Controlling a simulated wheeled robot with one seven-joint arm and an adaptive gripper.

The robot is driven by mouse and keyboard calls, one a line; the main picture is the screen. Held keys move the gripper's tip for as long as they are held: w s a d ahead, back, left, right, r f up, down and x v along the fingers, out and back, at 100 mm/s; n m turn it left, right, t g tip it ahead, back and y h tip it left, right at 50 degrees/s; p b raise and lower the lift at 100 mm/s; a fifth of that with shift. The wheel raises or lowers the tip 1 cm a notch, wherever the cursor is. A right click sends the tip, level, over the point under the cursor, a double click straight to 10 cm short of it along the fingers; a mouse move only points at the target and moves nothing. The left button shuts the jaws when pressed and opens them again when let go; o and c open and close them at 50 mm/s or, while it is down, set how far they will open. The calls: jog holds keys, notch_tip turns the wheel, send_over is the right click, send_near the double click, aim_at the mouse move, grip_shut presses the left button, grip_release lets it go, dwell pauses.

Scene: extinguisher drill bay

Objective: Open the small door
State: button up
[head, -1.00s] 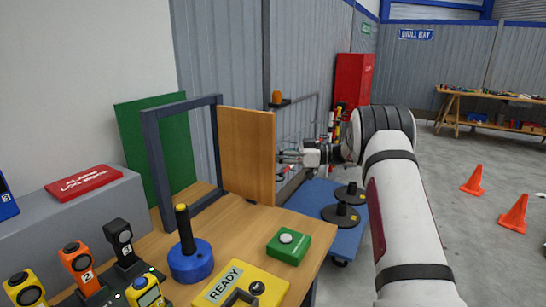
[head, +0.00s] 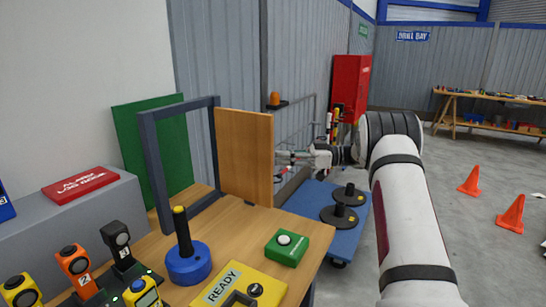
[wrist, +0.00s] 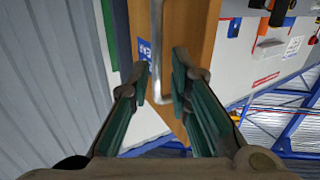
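The small door is a wooden panel (head: 244,155) hinged at the right post of a dark frame (head: 152,160) on the wooden table. It stands swung out, so the frame's opening is clear. My gripper (head: 281,156) is at the door's right edge in the head view, its fingertips partly hard to make out. In the wrist view my gripper (wrist: 161,80) has its two fingers apart. The metal bar handle (wrist: 157,45) runs up the wooden door (wrist: 197,35) and lies in line with the gap between the fingers. I cannot tell whether they touch it.
A blue round base with a black post (head: 188,258), a green button box (head: 287,248) and a yellow READY box (head: 240,287) stand on the table. A blue trolley (head: 310,200) with black discs is under my arm. Orange cones (head: 470,181) stand on the floor at right.

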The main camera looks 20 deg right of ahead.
jog(key=v, duration=0.8)
